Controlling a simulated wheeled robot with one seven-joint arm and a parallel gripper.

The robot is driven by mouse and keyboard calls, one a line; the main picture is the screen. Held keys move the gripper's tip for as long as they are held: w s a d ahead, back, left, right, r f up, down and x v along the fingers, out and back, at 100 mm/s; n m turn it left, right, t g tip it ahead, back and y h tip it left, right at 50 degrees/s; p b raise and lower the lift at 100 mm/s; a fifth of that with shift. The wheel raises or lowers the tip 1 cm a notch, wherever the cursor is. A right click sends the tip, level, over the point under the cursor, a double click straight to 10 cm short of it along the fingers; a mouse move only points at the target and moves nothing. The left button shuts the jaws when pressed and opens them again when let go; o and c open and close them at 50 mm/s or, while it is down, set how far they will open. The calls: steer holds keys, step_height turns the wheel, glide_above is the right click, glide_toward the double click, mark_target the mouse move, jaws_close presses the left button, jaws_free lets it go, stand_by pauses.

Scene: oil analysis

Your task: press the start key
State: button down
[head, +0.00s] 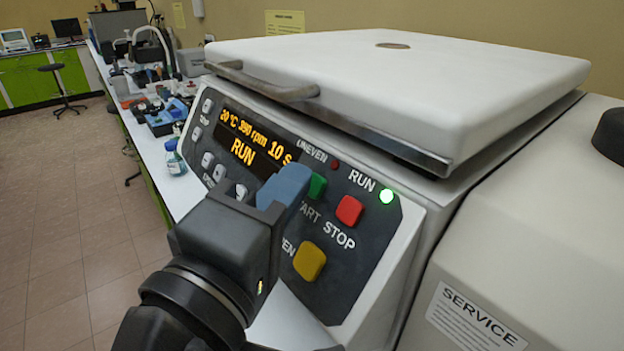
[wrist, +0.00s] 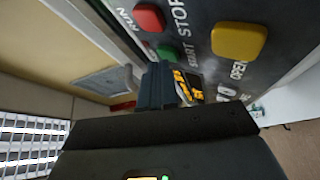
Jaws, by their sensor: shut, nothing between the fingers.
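The green start key (head: 317,187) is on the sloped front panel of a white centrifuge, left of the red stop key (head: 349,210) and above the yellow open key (head: 309,261). My gripper (head: 288,184) is shut and empty, its blue fingertips just left of the green key and partly over the panel. Whether they touch the key I cannot tell. The display (head: 250,140) reads RUN, 390 rpm, 10 s, and the green RUN lamp (head: 386,196) is lit. In the wrist view the green key (wrist: 167,52) shows beyond the fingers (wrist: 157,84).
The centrifuge lid (head: 400,85) is closed, with a metal handle (head: 262,82) at its front. White keys (head: 208,160) lie left of the display. A long bench with bottles and instruments runs behind on the left.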

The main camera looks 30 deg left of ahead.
steer(key=shift+s+a+r, duration=0.15)
steer(key=shift+s+r, duration=0.15)
steer(key=shift+s, duration=0.15)
steer(key=s+r, duration=0.1)
steer(key=s+a+p, duration=0.1)
steer(key=s+r+p, duration=0.1)
steer(key=s, duration=0.1)
steer(key=shift+a+r, duration=0.35)
stand_by(0.9)
